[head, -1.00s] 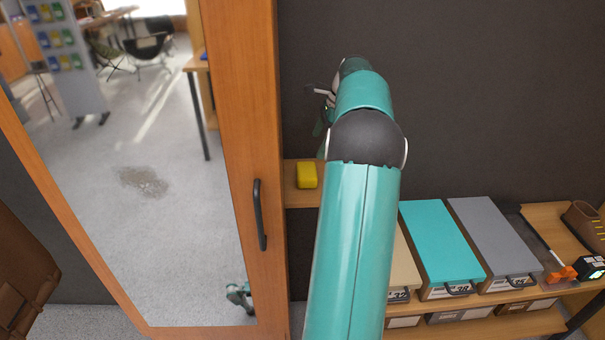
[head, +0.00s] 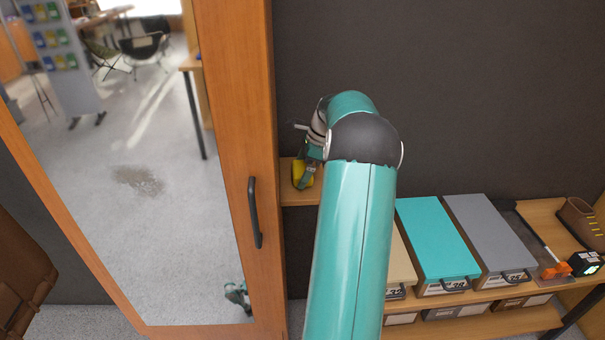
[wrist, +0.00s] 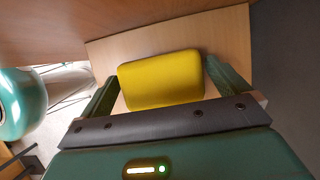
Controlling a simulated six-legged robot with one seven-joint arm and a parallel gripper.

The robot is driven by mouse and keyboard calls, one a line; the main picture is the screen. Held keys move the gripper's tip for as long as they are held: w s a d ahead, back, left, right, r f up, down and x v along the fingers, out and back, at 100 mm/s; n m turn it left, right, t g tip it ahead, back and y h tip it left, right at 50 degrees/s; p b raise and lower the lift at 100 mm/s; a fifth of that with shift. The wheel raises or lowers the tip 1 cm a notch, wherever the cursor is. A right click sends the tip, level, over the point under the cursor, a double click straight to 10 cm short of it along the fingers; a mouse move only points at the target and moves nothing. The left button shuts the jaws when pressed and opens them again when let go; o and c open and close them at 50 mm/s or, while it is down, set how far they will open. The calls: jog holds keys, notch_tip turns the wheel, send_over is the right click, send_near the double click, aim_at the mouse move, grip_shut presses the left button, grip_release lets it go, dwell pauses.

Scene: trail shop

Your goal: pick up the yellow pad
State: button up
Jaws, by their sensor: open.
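The yellow pad (wrist: 162,80) is a small rounded block lying on a narrow wooden shelf (wrist: 225,40). In the wrist view it sits between the two green fingers of my gripper (wrist: 165,85). My gripper is open. In the head view my gripper (head: 306,175) is over the shelf and partly covers the pad (head: 297,172). I cannot tell how far the fingertips are above the shelf.
A tall wood-framed mirror (head: 263,150) with a black handle (head: 254,212) stands just left of the shelf. A dark wall (head: 440,90) is behind. To the right, a lower rack holds a teal box (head: 437,238), a grey box (head: 488,232) and a brown boot (head: 580,222).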

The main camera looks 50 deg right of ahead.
aim_at(298, 168)
jog(key=shift+c, duration=0.2)
jog(key=c, duration=0.8)
jog(key=shift+o, duration=0.2)
jog(key=shift+r, duration=0.1)
jog(key=shift+r, duration=0.6)
notch_tip(298, 168, up, 2)
jog(key=shift+a+r, duration=0.1)
jog(key=s+a+r, duration=0.9)
jog(key=a, duration=0.1)
jog(key=shift+a+r, duration=0.2)
jog(key=shift+r, duration=0.05)
jog(key=shift+s, duration=0.1)
